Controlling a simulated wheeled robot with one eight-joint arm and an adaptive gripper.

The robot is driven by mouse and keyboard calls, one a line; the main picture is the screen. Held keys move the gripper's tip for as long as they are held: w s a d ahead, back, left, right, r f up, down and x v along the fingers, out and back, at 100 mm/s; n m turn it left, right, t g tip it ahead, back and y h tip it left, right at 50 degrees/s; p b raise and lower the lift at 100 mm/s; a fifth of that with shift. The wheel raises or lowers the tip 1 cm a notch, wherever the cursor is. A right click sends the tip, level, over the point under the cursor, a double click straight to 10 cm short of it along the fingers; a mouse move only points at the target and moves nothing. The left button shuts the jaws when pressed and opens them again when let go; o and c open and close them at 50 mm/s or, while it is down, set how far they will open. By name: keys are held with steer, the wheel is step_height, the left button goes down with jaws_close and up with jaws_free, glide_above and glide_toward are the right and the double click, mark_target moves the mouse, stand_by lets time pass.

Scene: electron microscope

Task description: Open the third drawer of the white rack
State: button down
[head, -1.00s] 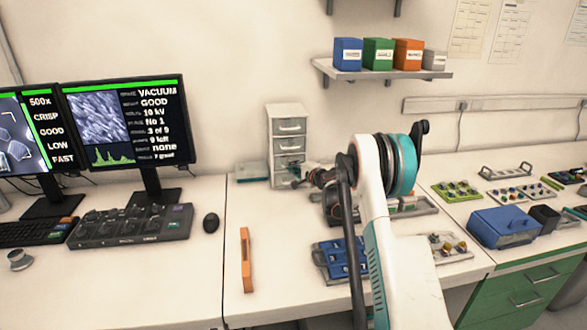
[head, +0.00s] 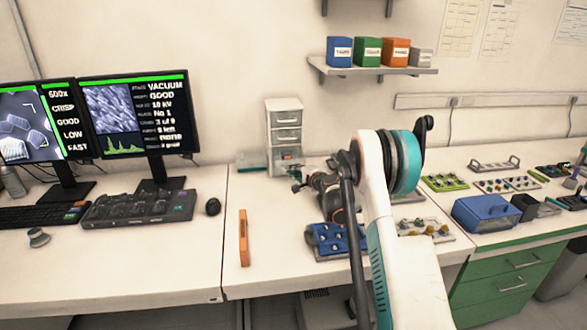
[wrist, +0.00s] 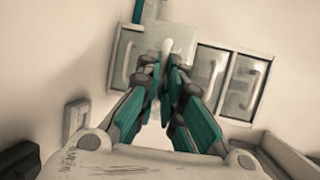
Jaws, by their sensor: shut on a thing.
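The white rack (head: 285,104) stands at the back of the bench against the wall, with its drawers stacked. The third drawer (wrist: 178,34) is pulled out; its pale front stands forward of the neighbouring drawer fronts in the wrist view. In the head view a small reddish thing shows in its opening. My gripper (wrist: 166,68) is shut on the pale handle (wrist: 166,47) of this drawer. In the head view my gripper (head: 299,186) is just in front of the rack, small and partly dark. The two upper drawers (wrist: 211,75) look shut.
A teal-grey tray (head: 251,161) lies left of the rack. An orange bar (head: 244,238), a mouse (head: 213,206) and a control panel (head: 138,208) lie to the left. A blue tray (head: 334,238) is close to my arm.

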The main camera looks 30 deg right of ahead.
steer(key=shift+s, duration=0.2)
steer(key=c, duration=1.7)
jaws_free()
steer(key=v, duration=1.2)
steer(key=shift+f, duration=0.15)
steer(key=shift+a, duration=0.1)
